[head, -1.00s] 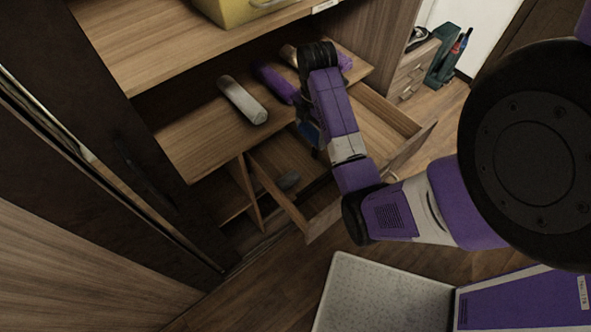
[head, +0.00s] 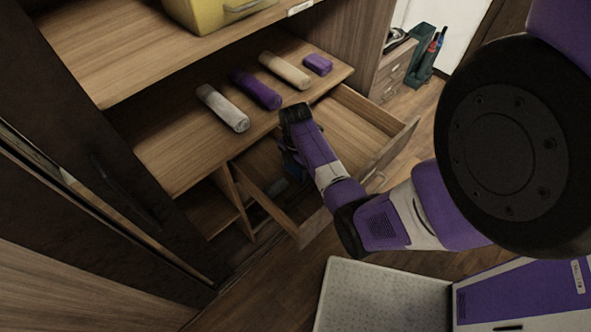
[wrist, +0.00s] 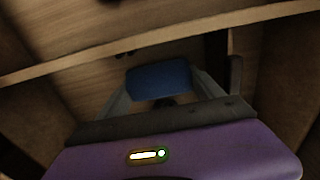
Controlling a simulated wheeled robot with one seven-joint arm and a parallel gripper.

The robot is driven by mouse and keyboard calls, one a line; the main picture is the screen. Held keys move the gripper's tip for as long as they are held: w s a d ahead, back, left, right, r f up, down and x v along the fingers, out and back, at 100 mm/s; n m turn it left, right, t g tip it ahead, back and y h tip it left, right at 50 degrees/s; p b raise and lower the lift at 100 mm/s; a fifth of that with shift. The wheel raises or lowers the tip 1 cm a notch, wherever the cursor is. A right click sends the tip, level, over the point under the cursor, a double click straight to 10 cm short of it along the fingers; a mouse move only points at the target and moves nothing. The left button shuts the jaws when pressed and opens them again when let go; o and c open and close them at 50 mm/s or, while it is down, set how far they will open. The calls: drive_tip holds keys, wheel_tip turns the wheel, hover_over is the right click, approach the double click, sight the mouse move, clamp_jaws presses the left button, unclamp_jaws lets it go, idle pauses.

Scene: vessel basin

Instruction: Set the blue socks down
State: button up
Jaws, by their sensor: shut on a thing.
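The blue socks (wrist: 158,82) show in the wrist view as a dark blue bundle between the fingers of my gripper (wrist: 165,98). My gripper is shut on them. In the head view my forearm and wrist hide most of the gripper, which points down at the open wooden drawer (head: 386,152). Wooden boards and edges surround the gripper in the wrist view. I cannot tell whether the socks touch a surface.
A shelf (head: 178,150) holds a grey roll (head: 222,108), a purple roll (head: 256,90), a beige roll (head: 285,70) and a small purple bundle (head: 318,65). A yellow box (head: 215,12) stands on the board above. The drawer's right part looks bare.

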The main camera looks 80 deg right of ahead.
sight(296, 167)
drive_tip(key=shift+f, duration=0.35)
drive_tip(key=shift+f, duration=0.15)
drive_tip(key=o, duration=1.3)
wheel_tip(296, 167, up, 12)
drive_tip(key=shift+r, duration=0.15)
